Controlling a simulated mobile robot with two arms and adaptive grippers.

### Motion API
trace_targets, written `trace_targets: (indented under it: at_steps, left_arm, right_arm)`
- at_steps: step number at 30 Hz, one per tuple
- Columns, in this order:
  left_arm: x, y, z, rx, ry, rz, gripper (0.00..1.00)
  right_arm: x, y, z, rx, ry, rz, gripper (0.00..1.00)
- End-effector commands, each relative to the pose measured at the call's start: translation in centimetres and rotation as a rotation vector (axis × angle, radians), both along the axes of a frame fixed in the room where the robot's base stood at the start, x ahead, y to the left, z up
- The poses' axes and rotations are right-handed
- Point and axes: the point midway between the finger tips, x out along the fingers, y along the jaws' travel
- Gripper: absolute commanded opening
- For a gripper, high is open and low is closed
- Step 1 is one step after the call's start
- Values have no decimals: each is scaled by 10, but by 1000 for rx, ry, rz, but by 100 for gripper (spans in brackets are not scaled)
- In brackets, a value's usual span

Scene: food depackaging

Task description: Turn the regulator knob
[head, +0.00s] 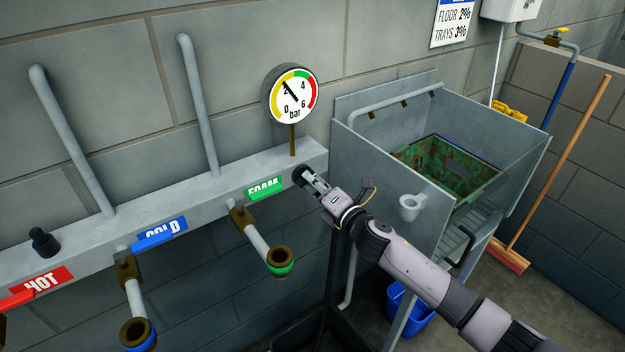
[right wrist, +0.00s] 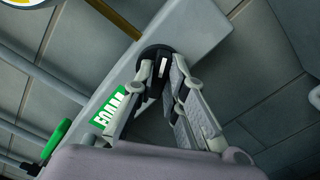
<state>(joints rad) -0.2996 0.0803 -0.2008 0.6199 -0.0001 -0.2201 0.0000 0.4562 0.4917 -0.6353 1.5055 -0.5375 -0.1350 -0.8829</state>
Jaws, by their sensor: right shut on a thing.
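The regulator knob (head: 299,175) is black and round, on the front of the grey manifold at its right end. It also shows in the right wrist view (right wrist: 154,52), with a white mark on its face. My right gripper (head: 308,180) is shut on the knob, its fingers (right wrist: 162,70) at the knob's face. The fingers hide part of the knob. The pressure gauge (head: 292,94) above has a needle pointing up-left, near 2 bar. My left gripper is not in view.
The grey manifold (head: 205,196) carries HOT (head: 42,284), COLD (head: 160,233) and FOAM (head: 264,188) labels. A green-ringed outlet (head: 281,262) hangs left of my right gripper. A metal sink (head: 365,166) holding a dirty green crate (head: 486,185) stands to the right.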

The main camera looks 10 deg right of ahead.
Motion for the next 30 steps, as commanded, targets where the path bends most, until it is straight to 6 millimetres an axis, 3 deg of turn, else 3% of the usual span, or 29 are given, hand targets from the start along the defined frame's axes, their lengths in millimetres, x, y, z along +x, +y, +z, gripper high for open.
trace_targets:
  at_steps: [30]
  left_arm:
    - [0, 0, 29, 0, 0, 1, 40]
  right_arm:
    - [0, 0, -4, 836, 344, -2, 0]
